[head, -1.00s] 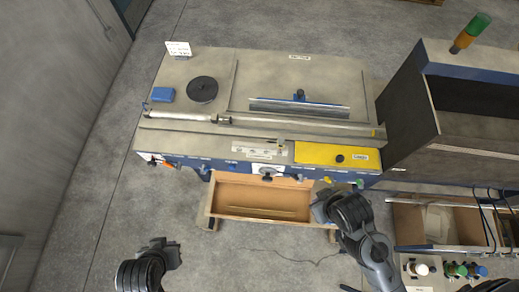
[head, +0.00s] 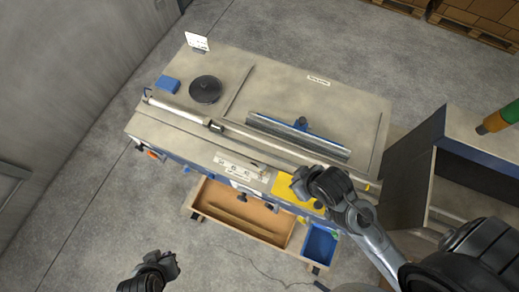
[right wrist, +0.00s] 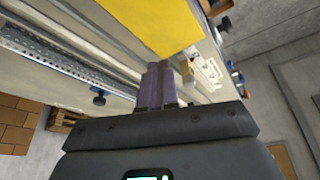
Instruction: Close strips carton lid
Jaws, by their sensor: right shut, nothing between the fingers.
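The strips carton (head: 206,213) is an open tan box under the front edge of the bench, with a few long brown strips (head: 230,214) lying inside. I cannot make out its lid. My right gripper (head: 298,183) is over the yellow panel at the bench front, above and beyond the carton's right part. In the right wrist view its fingers (right wrist: 157,85) are together and empty, near the bench. My left gripper (head: 170,264) hangs over the floor at lower left, apart from the carton; its fingers are too small to judge.
A blue bin (head: 320,243) sits at the carton's right end. The bench carries a black disc (head: 205,89), a blue block (head: 167,84), a long roller (head: 260,135) and the yellow panel (head: 284,188). A dark-sided cabinet (head: 418,165) stands at right.

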